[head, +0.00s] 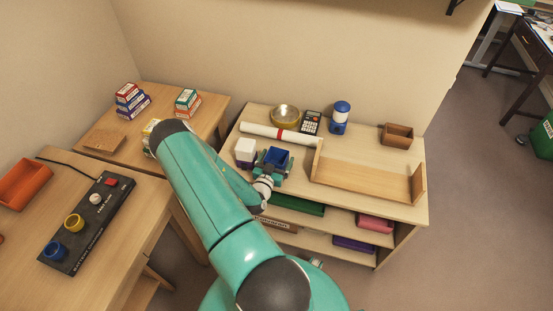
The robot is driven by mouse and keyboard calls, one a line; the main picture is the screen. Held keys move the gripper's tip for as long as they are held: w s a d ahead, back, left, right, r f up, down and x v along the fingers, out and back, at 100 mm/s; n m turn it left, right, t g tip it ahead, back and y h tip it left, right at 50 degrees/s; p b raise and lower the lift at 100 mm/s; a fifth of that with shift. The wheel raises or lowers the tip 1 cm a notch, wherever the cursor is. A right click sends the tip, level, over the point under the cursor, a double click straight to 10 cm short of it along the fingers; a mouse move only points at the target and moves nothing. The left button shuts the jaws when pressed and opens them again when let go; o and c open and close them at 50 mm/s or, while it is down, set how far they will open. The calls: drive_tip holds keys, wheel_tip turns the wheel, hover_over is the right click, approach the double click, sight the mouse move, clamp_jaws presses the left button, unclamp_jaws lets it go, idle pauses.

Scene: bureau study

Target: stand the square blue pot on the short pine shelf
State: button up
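The square blue pot (278,155) is in the middle of the head view, at the front left of the pine bureau top. My teal gripper (273,162) is at the pot, with its fingers on either side of it. I cannot tell whether the fingers press on the pot, or whether the pot rests on the top or is slightly raised. The short pine shelf (362,179), a low board with upright ends, lies to the right of the pot on the same top. Its board is bare.
A white roll (280,133) lies behind, with a brass bowl (285,115), calculator (311,122), blue jar (340,117) and wooden box (396,135). Desks with small boxes and a black switch panel (88,224) are left.

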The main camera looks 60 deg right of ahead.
idle(0.3)
drive_tip(key=s+a, duration=0.1)
drive_tip(key=a, duration=1.2)
drive_tip(key=shift+a, duration=0.4)
drive_tip(key=shift+r, duration=0.1)
